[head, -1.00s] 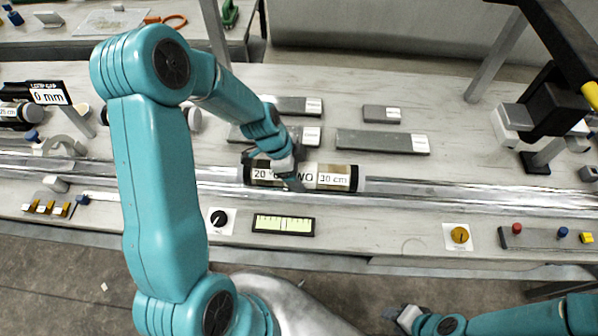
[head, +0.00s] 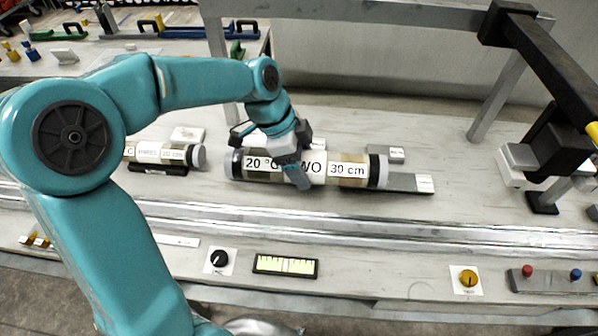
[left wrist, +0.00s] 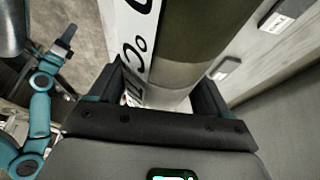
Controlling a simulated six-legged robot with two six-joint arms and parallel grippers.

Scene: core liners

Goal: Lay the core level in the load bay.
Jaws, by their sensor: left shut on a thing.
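A core (head: 348,170) marked "20 °C", "WO" and "30 cm" has dark end caps. My left gripper (head: 297,172) is shut across its middle. The core lies nearly level, its right end slightly lower in the picture, and shows above and behind the shiny rail (head: 420,237). In the left wrist view, the core (left wrist: 185,50) runs up between the jaws. A teal arm, mine, shows at the left of that view with a small dark gripper (left wrist: 66,36); whether it is open is too small to tell. I cannot tell which part is the load bay.
Another core (head: 165,153) rests on a dark stand at the left. A black clamp-like machine (head: 553,160) stands at the right. A scale (head: 285,265) and knobs (head: 468,279) line the front edge. The rail looks clear.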

